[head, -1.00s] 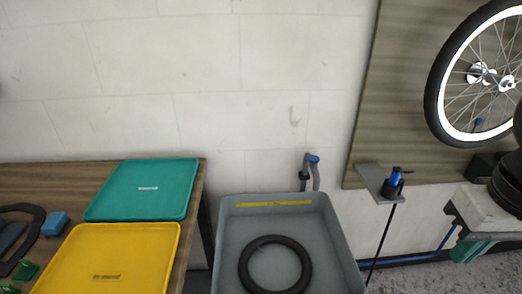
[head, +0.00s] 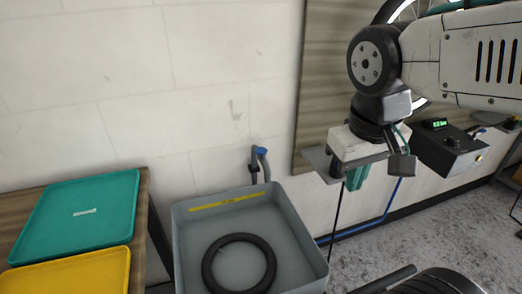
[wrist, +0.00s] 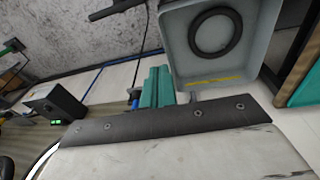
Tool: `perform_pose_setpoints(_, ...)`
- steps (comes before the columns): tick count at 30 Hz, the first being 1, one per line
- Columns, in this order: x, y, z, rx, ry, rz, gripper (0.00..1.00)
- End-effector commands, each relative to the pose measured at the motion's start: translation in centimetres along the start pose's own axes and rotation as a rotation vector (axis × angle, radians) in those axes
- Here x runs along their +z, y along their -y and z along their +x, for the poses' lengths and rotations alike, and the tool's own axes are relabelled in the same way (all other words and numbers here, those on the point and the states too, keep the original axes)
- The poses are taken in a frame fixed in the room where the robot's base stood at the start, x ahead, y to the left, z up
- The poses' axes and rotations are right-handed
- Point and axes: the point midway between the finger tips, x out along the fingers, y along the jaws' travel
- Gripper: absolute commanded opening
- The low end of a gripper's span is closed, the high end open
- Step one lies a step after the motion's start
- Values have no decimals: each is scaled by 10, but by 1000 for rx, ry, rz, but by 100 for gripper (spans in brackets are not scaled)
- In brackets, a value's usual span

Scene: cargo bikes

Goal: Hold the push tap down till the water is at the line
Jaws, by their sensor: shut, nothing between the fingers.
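A grey basin (head: 183,240) stands by the wall, with a yellow marked strip (head: 226,201) on its inner back wall. I cannot make out any water surface in it. A grey bent pipe with a blue top (head: 259,152) rises behind the basin. A blue part (wrist: 135,102) shows beside my gripper in the wrist view; I cannot tell which of these is the push tap. My gripper (head: 354,180) has teal fingers, points down and is shut and empty, right of the basin by a small wall shelf (head: 320,162). Its fingers also show in the wrist view (wrist: 157,88).
A black ring-shaped tube (head: 239,263) lies in the basin. Teal (head: 82,215) and yellow (head: 75,272) trays lie on a wooden bench at left. A black box with a green display (head: 450,148) is at right. A blue pipe (head: 375,222) runs along the wall's foot.

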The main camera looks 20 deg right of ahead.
Motion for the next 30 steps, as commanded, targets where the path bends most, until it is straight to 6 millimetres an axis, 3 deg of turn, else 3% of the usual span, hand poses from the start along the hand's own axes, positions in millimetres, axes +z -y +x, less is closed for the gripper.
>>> perform_pose_setpoints(7,-82,-15,1,187,-39,48,0)
perform_pose_setpoints(14,-166,-12,12,334,-130,68,0)
perform_pose_setpoints(24,-288,29,48,463,-316,44,0)
perform_pose_setpoints(30,-334,58,71,483,-403,18,0)
